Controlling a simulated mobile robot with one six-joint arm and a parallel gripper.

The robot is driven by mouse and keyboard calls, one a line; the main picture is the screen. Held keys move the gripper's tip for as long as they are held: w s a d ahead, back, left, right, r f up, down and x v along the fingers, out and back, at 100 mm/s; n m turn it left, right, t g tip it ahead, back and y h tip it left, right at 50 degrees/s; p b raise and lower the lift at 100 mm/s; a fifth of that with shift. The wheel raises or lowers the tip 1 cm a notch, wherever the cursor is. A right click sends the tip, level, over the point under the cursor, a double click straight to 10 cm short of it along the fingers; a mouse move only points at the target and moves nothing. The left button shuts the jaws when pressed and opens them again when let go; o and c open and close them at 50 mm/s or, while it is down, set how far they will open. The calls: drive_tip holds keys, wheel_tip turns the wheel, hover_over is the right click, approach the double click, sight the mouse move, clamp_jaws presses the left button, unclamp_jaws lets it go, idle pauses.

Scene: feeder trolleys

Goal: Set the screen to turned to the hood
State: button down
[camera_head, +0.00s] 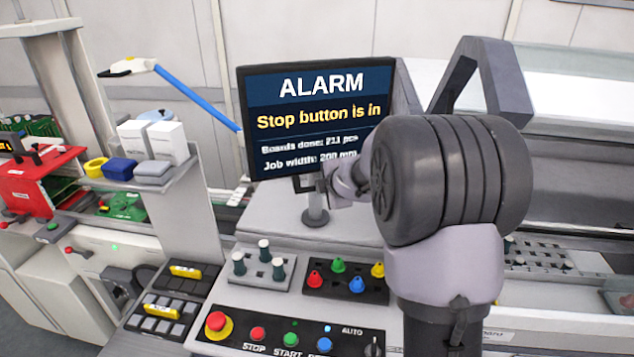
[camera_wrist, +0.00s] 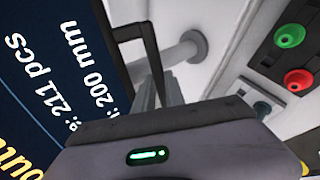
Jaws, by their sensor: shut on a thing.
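The screen (camera_head: 318,115) stands on a short grey post (camera_head: 314,205) and faces me, reading "ALARM, Stop button is in". Its lower right corner is partly hidden by my arm. My gripper (camera_head: 326,184) is at the screen's lower edge, shut on a dark handle there. In the wrist view the dark bent handle (camera_wrist: 130,30) runs down to my gripper's fingers (camera_wrist: 156,90), and the screen (camera_wrist: 40,80) fills the left side. The pale hood (camera_head: 580,85) with a dark grey bar handle (camera_head: 500,75) lies to the right of the screen, partly behind my arm.
Below the screen is a control panel (camera_head: 270,345) with a red stop button (camera_head: 218,325). Behind it are a rack of grey pegs (camera_head: 262,270) and a black tray of coloured knobs (camera_head: 345,285). A shelf with white boxes (camera_head: 150,140) stands left.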

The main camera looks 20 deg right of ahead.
drive_tip(key=d+n+y+p, duration=0.1)
drive_tip(key=n+y+p, duration=0.1)
drive_tip(key=p, duration=0.3)
drive_tip(key=d+r+n+y+p, duration=0.1)
drive_tip(key=d+n+p, duration=0.1)
drive_tip(key=p, duration=0.2)
drive_tip(key=shift+d+y+p, duration=0.3)
drive_tip(key=shift+y+p, duration=0.1)
drive_tip(key=p, duration=0.1)
drive_tip(key=d+n+y+p, duration=0.1)
drive_tip(key=p, duration=0.1)
drive_tip(key=shift+w+n, duration=0.2)
drive_tip(key=shift+n, duration=0.1)
drive_tip(key=shift+w+d+f+n+g+y+p, duration=0.3)
drive_tip(key=shift+d+n+g+y+p, duration=0.35)
drive_tip(key=shift+p, duration=0.4)
drive_tip(key=shift+a+f, duration=0.1)
drive_tip(key=c, duration=1.4)
unclamp_jaws()
drive_tip(key=shift+f, duration=0.1)
